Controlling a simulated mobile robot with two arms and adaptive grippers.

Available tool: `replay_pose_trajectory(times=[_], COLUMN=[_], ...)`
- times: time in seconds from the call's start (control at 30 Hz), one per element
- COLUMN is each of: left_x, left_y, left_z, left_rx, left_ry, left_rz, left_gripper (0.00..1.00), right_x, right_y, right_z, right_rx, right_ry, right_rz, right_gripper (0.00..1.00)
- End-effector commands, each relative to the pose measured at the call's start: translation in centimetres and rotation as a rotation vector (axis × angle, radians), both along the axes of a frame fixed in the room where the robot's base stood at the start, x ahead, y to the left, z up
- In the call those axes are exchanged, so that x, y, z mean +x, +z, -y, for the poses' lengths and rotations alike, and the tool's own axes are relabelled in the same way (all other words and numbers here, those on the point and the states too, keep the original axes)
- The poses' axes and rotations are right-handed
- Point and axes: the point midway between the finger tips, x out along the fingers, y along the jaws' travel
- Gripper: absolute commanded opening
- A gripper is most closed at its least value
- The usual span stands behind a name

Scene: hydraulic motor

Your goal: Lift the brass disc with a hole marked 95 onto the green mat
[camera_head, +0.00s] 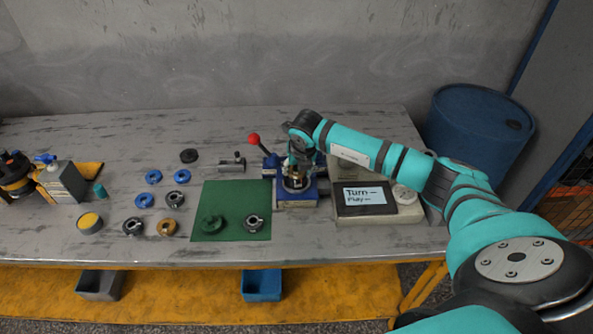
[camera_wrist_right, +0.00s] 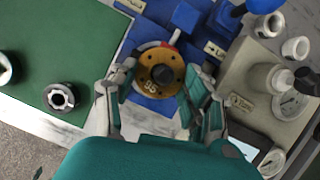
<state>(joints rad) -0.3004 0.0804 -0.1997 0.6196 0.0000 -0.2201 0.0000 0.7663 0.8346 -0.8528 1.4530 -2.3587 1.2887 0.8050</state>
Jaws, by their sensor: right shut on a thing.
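The brass disc (camera_wrist_right: 160,74) has a dark center hole, small holes around it and the marking 95. It sits over the blue fixture (camera_head: 296,203) at the table's middle. My right gripper (camera_head: 297,174) reaches down over this fixture from the right. In the wrist view its fingers (camera_wrist_right: 161,84) are on either side of the disc and shut on it. I cannot tell whether the disc still touches the fixture. The green mat (camera_head: 231,190) lies just left of the fixture. My left gripper is not in view.
A dark green ring (camera_head: 211,224) and a steel ring (camera_head: 253,223) lie on the mat. Left of it are several blue and dark rings and another brass-colored ring (camera_head: 166,227). A red-knobbed lever (camera_head: 254,139) rises beside the fixture. A display box (camera_head: 378,208) stands to the right.

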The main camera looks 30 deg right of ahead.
Motion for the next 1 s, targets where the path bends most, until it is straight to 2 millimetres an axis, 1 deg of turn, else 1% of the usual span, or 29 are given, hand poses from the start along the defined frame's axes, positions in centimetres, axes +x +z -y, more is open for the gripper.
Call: replay_pose_trajectory(times=[0.03,0.07,0.27,0.37,0.47,0.7,0.8,0.9,1.0], left_x=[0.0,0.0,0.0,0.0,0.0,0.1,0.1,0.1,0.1], left_y=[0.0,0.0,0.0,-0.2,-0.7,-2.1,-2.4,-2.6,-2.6], left_z=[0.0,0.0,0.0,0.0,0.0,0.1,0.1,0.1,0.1], left_rx=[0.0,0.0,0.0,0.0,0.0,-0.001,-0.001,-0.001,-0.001], left_ry=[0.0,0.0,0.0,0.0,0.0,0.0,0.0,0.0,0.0], left_rz=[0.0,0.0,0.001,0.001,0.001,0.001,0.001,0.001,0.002], left_gripper=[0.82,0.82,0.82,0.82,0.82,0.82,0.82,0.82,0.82], right_x=[0.0,0.0,0.1,0.1,0.2,0.2,0.2,0.1,0.1], right_y=[0.0,0.0,0.2,0.7,2.1,6.9,8.5,9.6,10.1], right_z=[0.0,0.0,0.0,0.0,0.1,0.0,0.0,0.0,0.0], right_rx=[0.0,0.0,0.0,0.0,0.0,0.001,0.0,0.001,0.001], right_ry=[0.0,0.0,-0.001,-0.001,0.0,0.0,0.0,0.0,0.0], right_rz=[0.001,0.001,0.003,0.004,0.007,0.008,0.006,0.005,0.004], right_gripper=[0.1,0.06,0.06,0.06,0.06,0.06,0.06,0.06,0.06])
